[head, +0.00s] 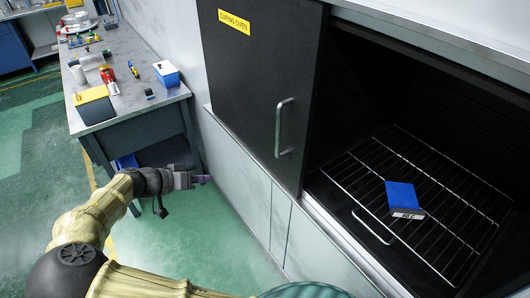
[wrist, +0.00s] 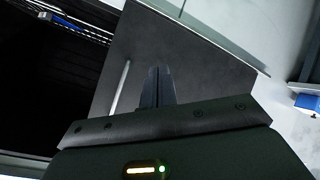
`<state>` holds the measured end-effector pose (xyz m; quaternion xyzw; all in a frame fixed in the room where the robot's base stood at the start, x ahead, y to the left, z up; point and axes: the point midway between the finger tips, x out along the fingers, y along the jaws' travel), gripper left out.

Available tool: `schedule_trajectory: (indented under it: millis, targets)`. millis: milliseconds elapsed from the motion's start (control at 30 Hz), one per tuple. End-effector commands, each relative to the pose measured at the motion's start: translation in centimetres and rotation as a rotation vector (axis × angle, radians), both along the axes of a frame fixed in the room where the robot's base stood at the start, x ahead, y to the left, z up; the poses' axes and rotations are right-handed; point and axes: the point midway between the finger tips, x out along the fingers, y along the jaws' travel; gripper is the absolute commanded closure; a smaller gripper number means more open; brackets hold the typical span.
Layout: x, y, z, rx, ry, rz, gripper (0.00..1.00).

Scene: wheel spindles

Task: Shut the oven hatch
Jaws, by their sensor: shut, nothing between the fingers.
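The oven hatch (head: 255,95) is a dark panel with a yellow "CURING OVEN" label and an upright metal handle (head: 279,128) near its right edge. It covers the left part of the oven front, and the oven cavity (head: 400,105) to its right stands open. My gripper (head: 205,179) is shut and empty, out in front of the hatch, left of and lower than the handle in the head view. In the wrist view the closed fingers (wrist: 158,88) show against the dark hatch (wrist: 195,65), with the handle (wrist: 121,88) just to their left. I see no contact with the handle.
Inside the oven, a blue box (head: 403,198) lies on a wire rack (head: 450,205). A workbench (head: 135,72) with cans, a blue-and-white box and small items stands at the left. Pale cabinet panels (head: 240,165) run below the hatch. Green floor in front is open.

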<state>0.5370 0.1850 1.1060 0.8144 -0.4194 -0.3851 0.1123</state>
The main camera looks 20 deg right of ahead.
Motion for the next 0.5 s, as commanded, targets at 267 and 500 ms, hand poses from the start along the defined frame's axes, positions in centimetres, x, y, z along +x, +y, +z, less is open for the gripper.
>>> schedule_trajectory:
  millis: [267,500]
  targets:
    - [7.2,-4.7,-0.9,-0.334,0.276,-0.036,1.00]
    - [11.1,-9.0,-1.3,-0.558,0.534,-0.132,1.00]
